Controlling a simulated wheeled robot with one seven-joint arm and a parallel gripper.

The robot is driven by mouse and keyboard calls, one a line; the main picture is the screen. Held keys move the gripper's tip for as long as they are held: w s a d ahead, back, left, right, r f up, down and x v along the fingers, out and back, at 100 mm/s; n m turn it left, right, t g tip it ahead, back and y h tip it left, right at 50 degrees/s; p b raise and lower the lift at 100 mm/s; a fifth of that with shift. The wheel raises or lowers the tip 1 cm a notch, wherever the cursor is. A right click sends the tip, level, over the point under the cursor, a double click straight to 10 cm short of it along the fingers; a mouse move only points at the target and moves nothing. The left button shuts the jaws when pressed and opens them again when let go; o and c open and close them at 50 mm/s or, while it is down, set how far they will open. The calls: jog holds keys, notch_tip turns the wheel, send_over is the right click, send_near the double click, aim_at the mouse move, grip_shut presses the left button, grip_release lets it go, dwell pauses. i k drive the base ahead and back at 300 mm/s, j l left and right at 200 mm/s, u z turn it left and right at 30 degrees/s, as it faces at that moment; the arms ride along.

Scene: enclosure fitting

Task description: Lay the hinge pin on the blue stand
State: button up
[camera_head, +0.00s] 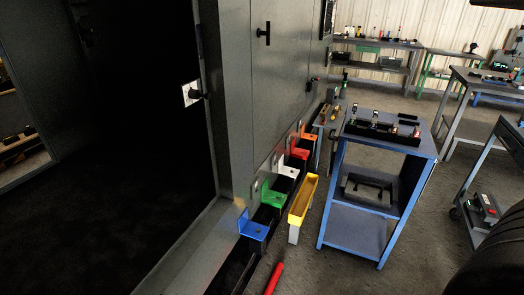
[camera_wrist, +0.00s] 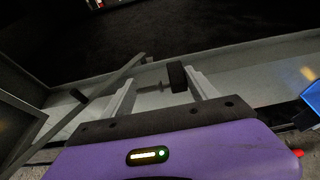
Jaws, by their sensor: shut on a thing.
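My gripper (camera_wrist: 160,88) shows only in the wrist view, its two pale fingers reaching ahead of the purple body. It is shut on what looks like the hinge pin (camera_wrist: 178,77), with a dark block-like end by the right finger and a thin grey shaft running left. The pin's full outline is hard to tell in the dim light. The blue stand (camera_head: 254,229) is at the foot of the grey enclosure, nearest in the row of coloured stands. A blue piece, likely the same stand, shows at the wrist view's right edge (camera_wrist: 312,90). The pin is apart from it.
Green (camera_head: 272,198), white (camera_head: 288,171) and red stands continue the row beyond the blue one. A yellow tray (camera_head: 303,200) stands to their right. A red rod (camera_head: 273,278) lies in front. A blue cart (camera_head: 340,200) stands farther right. The enclosure's dark opening (camera_head: 110,130) is left.

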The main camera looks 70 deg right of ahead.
aim_at(368, 115)
jog(key=k+z, duration=0.15)
jog(key=z, duration=0.25)
jog(key=k+z, duration=0.15)
jog(key=z, duration=0.25)
jog(key=k+l+z, duration=0.1)
jog(key=z, duration=0.3)
jog(key=l+z, duration=0.4)
jog(key=i+l+z, duration=0.1)
jog(key=l+z, duration=0.25)
jog(key=i+l+z, duration=0.15)
jog(key=l+z, duration=0.25)
